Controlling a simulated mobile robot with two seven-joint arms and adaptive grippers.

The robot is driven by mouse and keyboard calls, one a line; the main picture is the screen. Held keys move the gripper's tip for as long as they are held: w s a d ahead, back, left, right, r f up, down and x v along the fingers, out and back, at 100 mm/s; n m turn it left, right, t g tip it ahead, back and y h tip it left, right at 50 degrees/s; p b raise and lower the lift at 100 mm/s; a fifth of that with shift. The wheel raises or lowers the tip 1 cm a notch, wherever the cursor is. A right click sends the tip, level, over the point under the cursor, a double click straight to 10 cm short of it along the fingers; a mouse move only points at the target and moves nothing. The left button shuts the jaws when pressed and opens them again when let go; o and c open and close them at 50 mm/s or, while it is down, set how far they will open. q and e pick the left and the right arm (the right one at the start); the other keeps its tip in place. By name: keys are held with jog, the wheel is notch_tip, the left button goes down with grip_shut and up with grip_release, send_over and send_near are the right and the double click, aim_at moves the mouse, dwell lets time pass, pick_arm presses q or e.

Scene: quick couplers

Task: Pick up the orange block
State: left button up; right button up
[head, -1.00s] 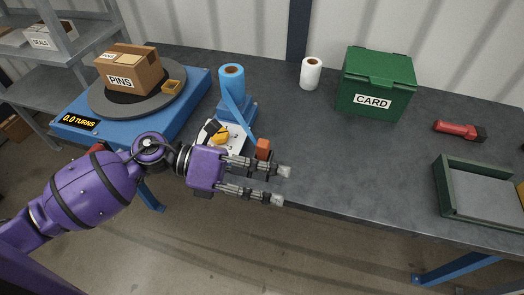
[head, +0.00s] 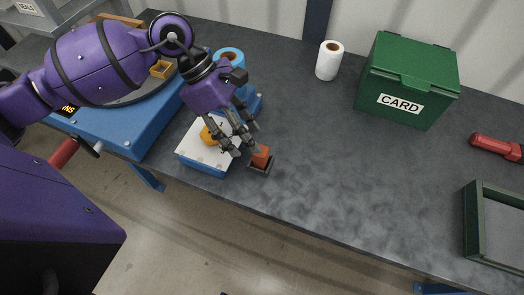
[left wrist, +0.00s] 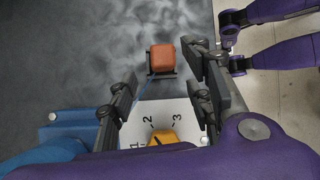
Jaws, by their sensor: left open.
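The orange block (head: 261,156) sits upright in a small dark holder (head: 262,167) near the front edge of the table. It also shows in the left wrist view (left wrist: 163,58), beyond the fingertips and roughly between their lines. My left gripper (head: 241,146) is open and empty. Its fingers point down toward the block from the left, over the white dial plate, and look apart from the block. In the left wrist view the two fingers (left wrist: 166,75) stand wide on either side. My right gripper is not identifiable in the head view.
A white-topped blue box (head: 205,152) with a yellow knob is just left of the block. A white roll (head: 329,60), green CARD box (head: 408,80), red tool (head: 495,146) and green tray (head: 480,243) are farther off. The table right of the block is clear.

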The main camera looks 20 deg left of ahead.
aim_at(261, 158)
pick_arm(q)
jog(key=x, duration=0.5)
jog(key=shift+s+d+p, duration=0.15)
jog(key=shift+d+p, duration=0.05)
jog(key=shift+p, duration=0.2)
grip_shut()
jog(key=shift+r, duration=0.1)
